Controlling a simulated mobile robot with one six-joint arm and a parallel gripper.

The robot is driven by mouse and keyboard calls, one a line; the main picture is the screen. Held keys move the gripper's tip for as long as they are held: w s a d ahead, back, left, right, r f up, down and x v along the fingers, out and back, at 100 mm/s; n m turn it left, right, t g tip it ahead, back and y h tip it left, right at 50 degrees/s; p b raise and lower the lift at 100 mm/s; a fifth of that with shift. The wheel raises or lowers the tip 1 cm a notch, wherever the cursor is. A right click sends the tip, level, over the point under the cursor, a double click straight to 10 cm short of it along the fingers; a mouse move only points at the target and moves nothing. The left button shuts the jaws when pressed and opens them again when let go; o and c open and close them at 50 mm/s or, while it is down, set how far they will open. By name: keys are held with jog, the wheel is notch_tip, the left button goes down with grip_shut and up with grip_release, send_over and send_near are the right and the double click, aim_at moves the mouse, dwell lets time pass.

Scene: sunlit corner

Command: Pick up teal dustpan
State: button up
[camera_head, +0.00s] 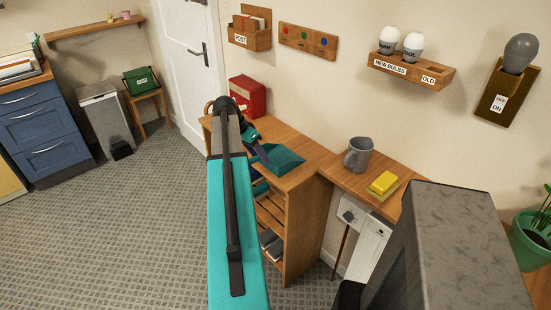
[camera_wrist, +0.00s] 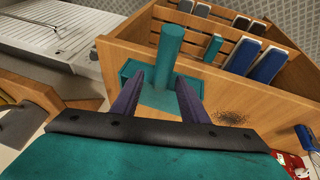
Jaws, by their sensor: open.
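The teal dustpan (camera_head: 281,160) lies on the wooden top of the shelf unit in the head view. In the wrist view its pan (camera_wrist: 155,97) and upright-looking handle (camera_wrist: 169,52) show just beyond my fingers. My gripper (camera_wrist: 160,80) is open, its two purple fingers apart with the dustpan between or just past the tips; I cannot tell whether they touch it. In the head view my gripper (camera_head: 262,153) is right at the dustpan and covers part of it.
A red box (camera_head: 248,96) stands behind on the same top. A grey mug (camera_head: 358,154) and a yellow sponge (camera_head: 383,182) are on the counter to the right. A dark patch (camera_wrist: 232,117) marks the wood beside the dustpan. Open floor (camera_head: 150,220) lies at left.

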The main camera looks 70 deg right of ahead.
grip_shut()
jog(key=shift+r, duration=0.2)
dwell(0.3)
jog(key=shift+r+b, duration=0.65)
jog(key=shift+r, duration=0.95)
jog(key=w+a+r+b, duration=0.1)
jog(key=w+a+b, duration=0.2)
jog(key=w+a, duration=0.6)
jog(key=a, duration=0.4)
jog(key=shift+r, duration=0.2)
jog(key=shift+a, duration=0.1)
